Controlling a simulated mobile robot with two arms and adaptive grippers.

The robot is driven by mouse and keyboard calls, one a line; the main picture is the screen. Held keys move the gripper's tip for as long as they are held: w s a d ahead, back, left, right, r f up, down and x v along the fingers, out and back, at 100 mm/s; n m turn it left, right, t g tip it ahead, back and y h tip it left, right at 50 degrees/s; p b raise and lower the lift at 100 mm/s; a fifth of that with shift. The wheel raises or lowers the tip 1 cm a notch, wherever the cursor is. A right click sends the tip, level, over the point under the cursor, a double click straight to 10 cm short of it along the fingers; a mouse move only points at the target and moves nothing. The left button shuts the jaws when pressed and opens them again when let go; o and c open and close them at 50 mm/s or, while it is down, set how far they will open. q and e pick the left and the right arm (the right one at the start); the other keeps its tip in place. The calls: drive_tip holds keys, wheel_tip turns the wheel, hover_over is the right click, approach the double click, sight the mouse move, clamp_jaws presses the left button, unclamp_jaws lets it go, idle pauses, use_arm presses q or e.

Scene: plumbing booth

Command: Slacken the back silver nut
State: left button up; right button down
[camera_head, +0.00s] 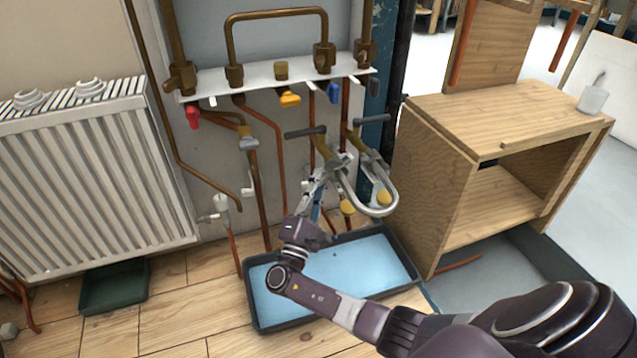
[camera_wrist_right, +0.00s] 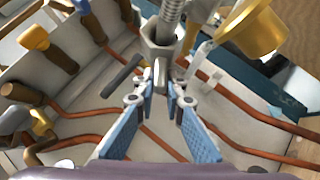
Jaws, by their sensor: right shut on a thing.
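A threaded rod (camera_wrist_right: 171,14) rises from this nut. The gripper is shut on the nut; the exact contact is partly hidden by the fingertips. In the head view the nut is too small to make out clearly. My left gripper is not in view.
A white manifold shelf (camera_head: 270,88) with coloured valve handles hangs above. A blue-lined tray (camera_head: 385,262) lies on the floor below the gripper. A wooden cabinet (camera_head: 430,190) stands close on the right, a white radiator (camera_head: 90,185) on the left. Copper pipes (camera_wrist_right: 235,107) run close around the fingers.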

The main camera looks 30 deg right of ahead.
drive_tip(key=shift+f, duration=0.1)
drive_tip(key=c, duration=2)
unclamp_jaws()
